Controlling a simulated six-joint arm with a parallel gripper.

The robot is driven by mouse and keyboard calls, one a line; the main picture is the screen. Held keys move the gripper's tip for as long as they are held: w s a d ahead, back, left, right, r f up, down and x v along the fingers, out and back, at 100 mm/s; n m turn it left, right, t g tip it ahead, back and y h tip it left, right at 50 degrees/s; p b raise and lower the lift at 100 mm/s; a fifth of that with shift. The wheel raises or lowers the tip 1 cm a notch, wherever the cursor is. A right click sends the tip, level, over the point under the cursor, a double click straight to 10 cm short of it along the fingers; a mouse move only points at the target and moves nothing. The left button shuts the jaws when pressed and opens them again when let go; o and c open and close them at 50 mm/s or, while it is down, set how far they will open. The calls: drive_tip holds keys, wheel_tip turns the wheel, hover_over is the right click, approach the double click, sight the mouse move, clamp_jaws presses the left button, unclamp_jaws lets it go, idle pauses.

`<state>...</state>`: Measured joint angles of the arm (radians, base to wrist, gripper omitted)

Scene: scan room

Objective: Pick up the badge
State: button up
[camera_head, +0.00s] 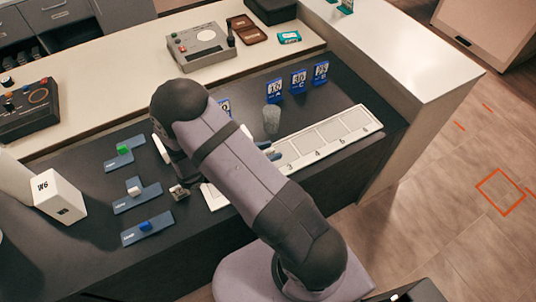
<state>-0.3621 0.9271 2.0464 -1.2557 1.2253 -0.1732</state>
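I cannot tell which one the task means. My gripper is mostly or wholly hidden behind my arm, left of and nearer than the three clear badges. Its fingers cannot be made out, nor whether it holds anything.
A grey cup (271,121) stands before the badges, near a white numbered tray (362,119). Blue plates with coloured blocks (148,229), a small metallic object (179,192) and a white W6 box (60,197) are on the left. Control boxes (200,47) stand behind.

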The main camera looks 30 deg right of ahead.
sight(268, 151)
clamp_jaws()
drive_tip(key=shift+r, duration=0.2)
idle(0.3)
drive_tip(key=shift+r+b, duration=0.6)
drive_tip(key=shift+r, duration=4.25)
